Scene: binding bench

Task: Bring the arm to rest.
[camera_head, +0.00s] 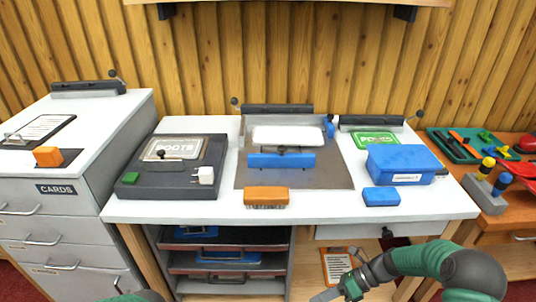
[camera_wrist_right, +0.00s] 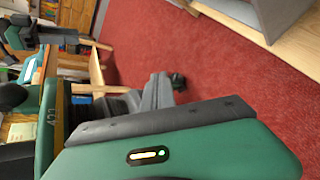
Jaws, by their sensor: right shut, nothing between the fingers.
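My right arm comes in at the lower right of the head view, bent, with green and dark grey links. My right gripper (camera_head: 326,296) is low in front of the bench, at the bottom edge of the picture, partly cut off. It is shut and holds nothing. It is below the worktop (camera_head: 330,208) and touches nothing that I can see. Only a bit of green from my left arm shows at the bottom left edge; my left gripper is out of view. The right wrist view shows mostly my own green and grey parts over a red floor (camera_wrist_right: 210,65).
On the worktop are an orange brush (camera_head: 266,196), a blue block (camera_head: 381,197), a blue box (camera_head: 400,164) and a dark case (camera_head: 135,190). An orange clipboard (camera_head: 336,268) is under the bench by my right gripper. A drawer cabinet (camera_head: 60,225) stands left, a wooden side table (camera_head: 500,240) right.

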